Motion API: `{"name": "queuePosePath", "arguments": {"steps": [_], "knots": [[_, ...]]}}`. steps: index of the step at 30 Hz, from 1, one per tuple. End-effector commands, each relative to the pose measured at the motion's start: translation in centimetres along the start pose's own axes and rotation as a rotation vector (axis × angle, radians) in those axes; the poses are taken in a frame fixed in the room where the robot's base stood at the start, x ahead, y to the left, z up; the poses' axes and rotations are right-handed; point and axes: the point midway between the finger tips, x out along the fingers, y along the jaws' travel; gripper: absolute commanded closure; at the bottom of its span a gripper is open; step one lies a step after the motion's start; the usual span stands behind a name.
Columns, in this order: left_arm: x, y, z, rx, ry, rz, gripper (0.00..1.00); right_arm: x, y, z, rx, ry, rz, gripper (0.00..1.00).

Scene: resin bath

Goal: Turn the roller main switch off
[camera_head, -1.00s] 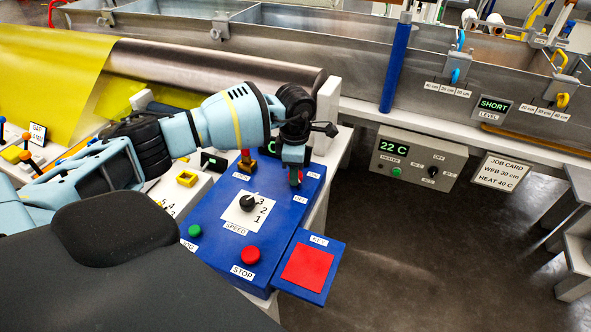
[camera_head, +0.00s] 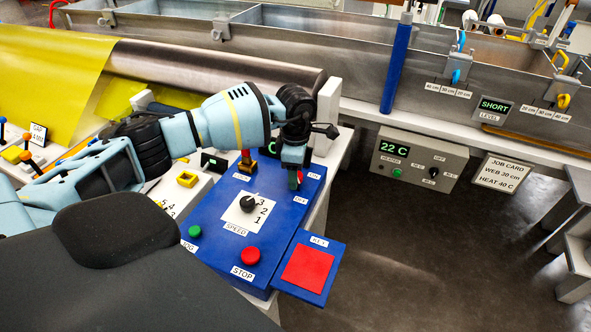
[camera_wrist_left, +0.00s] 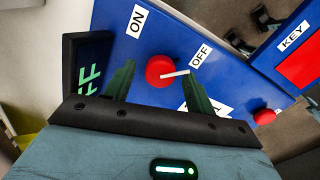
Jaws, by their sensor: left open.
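The roller main switch is a round red knob (camera_wrist_left: 160,71) with a white pointer, on the blue control panel (camera_wrist_left: 223,80) in the left wrist view. Its pointer reaches right, toward the side of the OFF label (camera_wrist_left: 200,55); the ON label (camera_wrist_left: 137,20) is up and left. My left gripper (camera_wrist_left: 158,82) is open, with one dark green finger on each side of the knob; I cannot tell whether they touch it. In the head view my left gripper (camera_head: 294,178) is over the far right part of the blue panel and hides most of the knob.
A red STOP button (camera_head: 250,256), a green button (camera_head: 194,231) and a black speed dial (camera_head: 248,203) sit nearby on the panel. A red key pad (camera_head: 307,269) adjoins it. A dark display (camera_wrist_left: 88,65) with green letters stands close left of the gripper.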

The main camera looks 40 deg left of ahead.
Motion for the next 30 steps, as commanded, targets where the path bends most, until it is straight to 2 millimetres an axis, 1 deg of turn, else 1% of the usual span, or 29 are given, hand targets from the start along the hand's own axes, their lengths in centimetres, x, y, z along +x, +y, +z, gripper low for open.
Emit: {"name": "queuePosePath", "arguments": {"steps": [4,7,10,15,21,25,30], "knots": [[-0.1,0.0,0.0,0.000,0.000,0.000,0.45,0.0,0.0,0.0,0.000,0.000,0.000,0.64],[-0.8,0.1,0.0,-0.001,-0.002,0.001,0.45,0.0,0.0,0.0,0.000,0.000,0.000,0.64],[-2.1,0.1,0.0,0.000,-0.002,0.002,0.45,0.0,0.0,0.0,0.000,0.001,0.000,0.64],[-4.9,0.1,0.0,-0.001,-0.001,0.002,0.45,0.0,0.0,0.0,0.000,0.001,0.000,0.64],[-7.2,0.1,0.0,-0.001,-0.001,0.002,0.45,0.0,0.0,0.0,0.000,0.000,0.000,0.64],[-7.8,0.0,0.0,-0.001,0.000,0.000,0.45,0.0,0.0,0.0,0.000,0.000,0.000,0.64],[-7.8,0.0,0.0,0.000,0.000,0.000,0.45,0.0,0.0,0.0,0.000,-0.001,0.000,0.64]]}}
